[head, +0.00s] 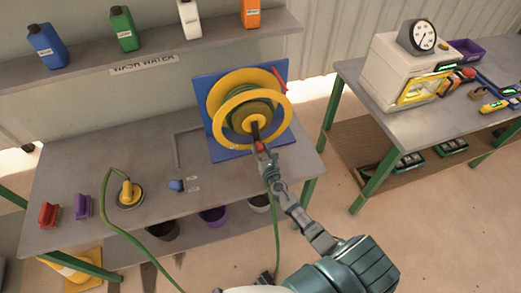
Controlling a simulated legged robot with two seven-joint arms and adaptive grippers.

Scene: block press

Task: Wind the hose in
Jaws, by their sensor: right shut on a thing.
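The hose reel (222,87) is a yellow drum with a yellow front ring, mounted on a blue backing board (282,75) at the back right of the bench. A dark crank arm (254,130) points down from its hub, with a red handle at its lower end. My right gripper (260,148) is shut on the crank handle, partly hiding it. A green hose (276,230) hangs below the bench front, beside my right arm. Another green length (115,228) runs from a yellow fitting (127,193) on a round base over the front edge. My left gripper is out of view.
A red block (48,214), a purple block (82,206) and a blue knob (177,185) sit on the grey bench (130,150). Bottles, including a blue one (47,46), stand on the shelf above. A second bench (400,125) holds a white machine (390,75).

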